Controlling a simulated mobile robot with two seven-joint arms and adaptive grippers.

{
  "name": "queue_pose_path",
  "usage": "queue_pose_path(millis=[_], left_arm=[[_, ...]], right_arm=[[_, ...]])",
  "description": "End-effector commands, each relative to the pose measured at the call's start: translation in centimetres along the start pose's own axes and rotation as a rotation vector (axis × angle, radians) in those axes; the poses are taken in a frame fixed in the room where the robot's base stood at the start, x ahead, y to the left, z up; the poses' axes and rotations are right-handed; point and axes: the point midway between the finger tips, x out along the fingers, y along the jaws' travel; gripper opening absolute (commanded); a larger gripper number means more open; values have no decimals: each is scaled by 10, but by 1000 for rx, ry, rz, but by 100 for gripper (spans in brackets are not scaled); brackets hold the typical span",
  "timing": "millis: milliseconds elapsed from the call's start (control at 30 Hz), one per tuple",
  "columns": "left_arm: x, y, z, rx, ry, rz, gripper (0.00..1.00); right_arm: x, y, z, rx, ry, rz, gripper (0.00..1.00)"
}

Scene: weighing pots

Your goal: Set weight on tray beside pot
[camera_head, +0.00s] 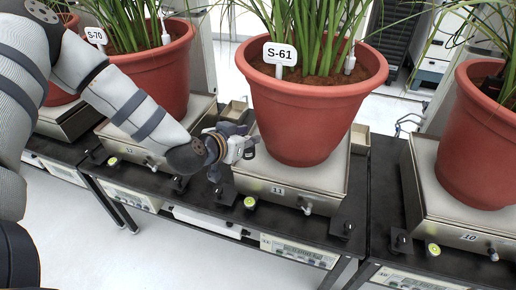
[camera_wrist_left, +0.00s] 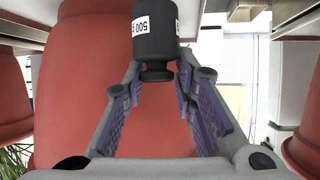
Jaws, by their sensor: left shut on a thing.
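The red pot (camera_head: 310,120) labelled S-61 stands upright on the light tray (camera_head: 328,178) of the scale marked 11. My left gripper (camera_head: 247,150) is at the left edge of this tray, close beside the pot. In the left wrist view the gripper (camera_wrist_left: 160,74) is shut on the narrow neck and knob of a black cylindrical weight (camera_wrist_left: 156,30) with a white label reading 500. A large red pot surface (camera_wrist_left: 75,90) fills the area behind it. The weight cannot be made out clearly in the head view, and its contact with the tray is not visible. My right gripper is not in view.
Another potted plant (camera_head: 160,75) labelled S-70 stands on a scale at the left, partly behind my left arm. A third pot (camera_head: 480,140) stands on scale 10 at the right. Small beige boxes (camera_head: 360,137) sit behind scale 11. Green leaves overhang the pots.

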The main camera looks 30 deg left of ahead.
Motion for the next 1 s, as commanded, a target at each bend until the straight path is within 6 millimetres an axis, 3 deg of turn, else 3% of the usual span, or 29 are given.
queue_pose_path(millis=[33, 300, 400, 467, 667, 700, 767, 1000], left_arm=[[13, -2, 12, 0, -7, -2, 0], [38, -8, 16, 0, 2, -1, 0], [49, -8, 36, 0, -5, -1, 0], [54, -8, 44, 0, -3, 0, 0], [53, -8, 41, 0, 4, 0, 0], [53, -8, 43, 0, 0, 0, 34], [53, -8, 42, 0, 0, 0, 48], [53, -8, 42, 0, 3, 0, 49]], right_arm=[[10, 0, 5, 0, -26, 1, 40], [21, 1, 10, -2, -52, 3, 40], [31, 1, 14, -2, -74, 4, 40], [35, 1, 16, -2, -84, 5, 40], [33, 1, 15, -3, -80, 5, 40], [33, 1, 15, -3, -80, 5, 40], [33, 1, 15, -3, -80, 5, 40], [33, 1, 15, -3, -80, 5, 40]])
